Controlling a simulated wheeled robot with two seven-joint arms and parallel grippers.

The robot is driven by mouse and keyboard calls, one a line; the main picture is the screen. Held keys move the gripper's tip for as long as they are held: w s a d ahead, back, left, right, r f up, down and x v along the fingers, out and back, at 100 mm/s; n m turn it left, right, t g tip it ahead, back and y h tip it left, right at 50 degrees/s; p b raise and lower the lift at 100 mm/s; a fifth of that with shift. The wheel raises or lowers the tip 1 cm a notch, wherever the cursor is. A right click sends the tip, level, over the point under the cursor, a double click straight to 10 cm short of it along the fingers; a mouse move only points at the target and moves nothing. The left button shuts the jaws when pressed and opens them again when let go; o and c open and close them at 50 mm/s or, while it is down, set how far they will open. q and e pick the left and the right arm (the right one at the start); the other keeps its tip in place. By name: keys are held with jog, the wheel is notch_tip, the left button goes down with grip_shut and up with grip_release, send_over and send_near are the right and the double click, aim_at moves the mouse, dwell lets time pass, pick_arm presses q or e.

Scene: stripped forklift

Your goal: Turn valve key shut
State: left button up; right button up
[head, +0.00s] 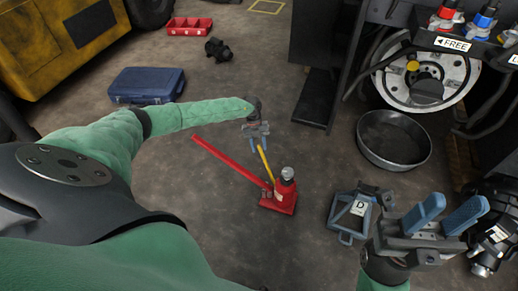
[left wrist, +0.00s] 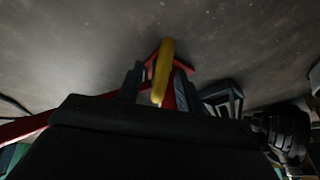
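A red bottle jack (head: 283,190) stands upright on the floor at the middle of the head view. A yellow bar, seemingly the valve key (head: 265,164), rises at a slant from its base. My left gripper (head: 259,142) is open just above the key's upper end. In the left wrist view the yellow key (left wrist: 163,72) shows between the two open fingers (left wrist: 157,82). I cannot tell whether either finger touches it. Part of the red jack shows behind. My right gripper (head: 446,214) is open and empty at the lower right, far from the jack.
A long red handle (head: 230,160) slants up-left from the jack. A blue-grey metal stand marked D (head: 350,213) is right of the jack. A black round pan (head: 393,139) lies below the forklift wheel (head: 425,80). A blue case (head: 147,85) and red tray (head: 190,27) lie further back.

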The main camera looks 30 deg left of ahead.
pick_arm(q)
jog(key=shift+d+f, duration=0.15)
jog(key=shift+f, duration=0.2)
grip_shut()
jog(key=shift+s, duration=0.1)
